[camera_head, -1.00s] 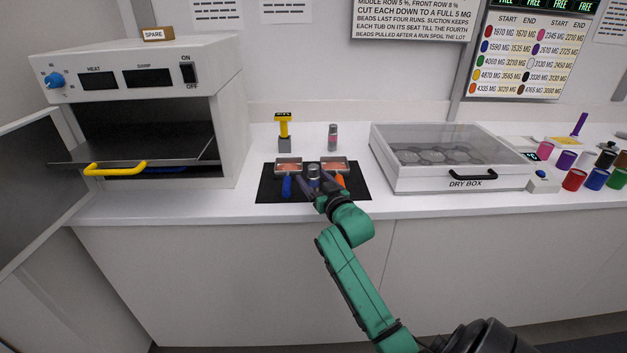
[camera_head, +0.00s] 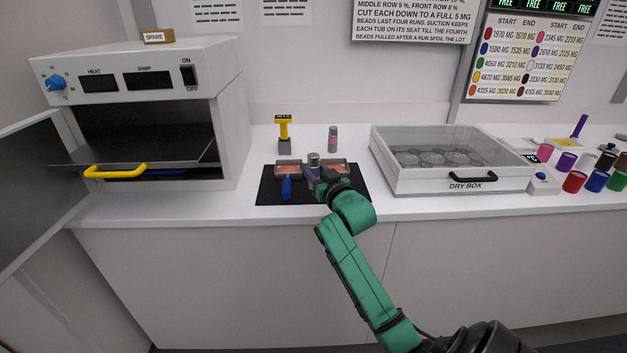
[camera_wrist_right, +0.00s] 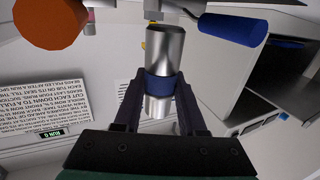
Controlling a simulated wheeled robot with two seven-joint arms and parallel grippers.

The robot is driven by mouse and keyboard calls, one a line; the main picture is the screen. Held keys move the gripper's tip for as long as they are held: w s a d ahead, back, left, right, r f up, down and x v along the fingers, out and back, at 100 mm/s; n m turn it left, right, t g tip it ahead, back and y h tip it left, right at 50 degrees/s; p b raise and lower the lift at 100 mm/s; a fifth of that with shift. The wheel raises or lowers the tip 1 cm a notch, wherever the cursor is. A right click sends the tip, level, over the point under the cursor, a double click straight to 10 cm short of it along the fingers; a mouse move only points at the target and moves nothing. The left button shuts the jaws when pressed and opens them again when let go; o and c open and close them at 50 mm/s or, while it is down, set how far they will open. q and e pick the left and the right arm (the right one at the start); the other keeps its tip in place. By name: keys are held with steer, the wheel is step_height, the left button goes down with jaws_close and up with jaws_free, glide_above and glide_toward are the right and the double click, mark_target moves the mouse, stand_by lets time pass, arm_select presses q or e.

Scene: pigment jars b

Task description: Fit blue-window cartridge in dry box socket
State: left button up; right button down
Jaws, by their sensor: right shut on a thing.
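My right gripper (camera_head: 314,174) is shut on a silver cylinder with a blue band, the blue-window cartridge (camera_head: 314,160). In the right wrist view, the two dark fingers (camera_wrist_right: 160,100) clasp the cartridge (camera_wrist_right: 164,60) around its blue band. The cartridge is held over the back part of the black mat (camera_head: 264,196). The dry box (camera_head: 410,180) stands to the right on the counter, its clear lid (camera_head: 440,140) down. Dark hexagonal shapes show inside through the lid; I cannot make out a particular socket. My left gripper is not in view.
Two shallow trays with reddish contents (camera_head: 288,169) and a blue-handled tool (camera_head: 286,188) lie on the mat. A pink-banded cylinder (camera_head: 333,140) and a yellow-topped tool (camera_head: 283,130) stand behind. An open oven (camera_head: 150,100) is left; coloured jars (camera_head: 574,181) are right.

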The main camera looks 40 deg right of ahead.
step_height(320, 180, up, 16)
step_height(320, 180, down, 20)
steer(key=shift+r+p, duration=0.2)
steer(key=shift+p, duration=0.25)
steer(key=shift+f, duration=0.15)
steer(key=shift+c, duration=2.4)
jaws_free()
